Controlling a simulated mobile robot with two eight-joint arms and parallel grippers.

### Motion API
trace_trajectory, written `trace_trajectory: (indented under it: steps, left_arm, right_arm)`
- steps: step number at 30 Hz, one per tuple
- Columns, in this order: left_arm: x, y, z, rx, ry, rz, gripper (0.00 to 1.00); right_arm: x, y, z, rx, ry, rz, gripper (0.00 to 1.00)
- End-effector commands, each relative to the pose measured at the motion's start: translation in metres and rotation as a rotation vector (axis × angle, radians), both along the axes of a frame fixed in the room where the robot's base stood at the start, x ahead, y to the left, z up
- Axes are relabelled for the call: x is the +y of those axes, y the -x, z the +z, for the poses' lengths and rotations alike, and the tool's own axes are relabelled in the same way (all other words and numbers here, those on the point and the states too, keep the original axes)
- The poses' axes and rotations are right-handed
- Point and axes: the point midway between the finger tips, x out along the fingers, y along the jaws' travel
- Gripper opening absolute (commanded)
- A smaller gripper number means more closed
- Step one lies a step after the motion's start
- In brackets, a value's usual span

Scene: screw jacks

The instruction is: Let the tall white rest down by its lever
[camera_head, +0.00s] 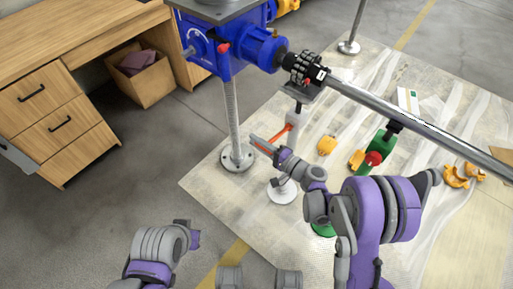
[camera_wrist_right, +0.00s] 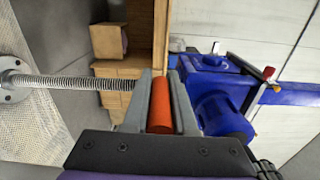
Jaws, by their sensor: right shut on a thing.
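The tall white rest (camera_head: 297,117) stands under the long steel shaft (camera_head: 420,127), near its black coupling. Its round white foot (camera_head: 282,190) is on the floor sheet, partly behind my right arm. Its orange lever (camera_head: 279,135) sticks out to the left and down. My right gripper (camera_head: 262,144) is shut on the lever; in the right wrist view the orange grip (camera_wrist_right: 160,105) lies between the two fingers. I cannot tell whether the rest's head touches the shaft.
A blue gearbox (camera_head: 235,42) on a threaded post (camera_head: 232,115) stands just left of the rest. A green rest (camera_head: 382,142) with a red part stands to the right under the shaft. Yellow pieces (camera_head: 327,145) lie on the sheet. A wooden desk (camera_head: 55,110) is at left.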

Motion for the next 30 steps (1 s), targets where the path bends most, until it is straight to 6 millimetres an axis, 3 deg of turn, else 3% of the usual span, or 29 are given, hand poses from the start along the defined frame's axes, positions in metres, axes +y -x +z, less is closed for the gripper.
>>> trace_trajectory:
  steps: [3,15,30]
  left_arm:
    - [0.000,0.001,0.008,-0.002,0.000,0.000,0.50]
    - [0.000,0.003,0.024,-0.008,0.000,0.000,0.50]
    - [0.000,0.004,0.032,-0.011,0.000,0.000,0.50]
  right_arm:
    - [-0.003,-0.004,0.020,0.087,-0.066,0.000,0.00]
    - [-0.021,-0.027,0.068,0.393,-0.288,0.000,0.00]
    - [-0.045,-0.061,0.098,0.638,-0.468,0.000,0.00]
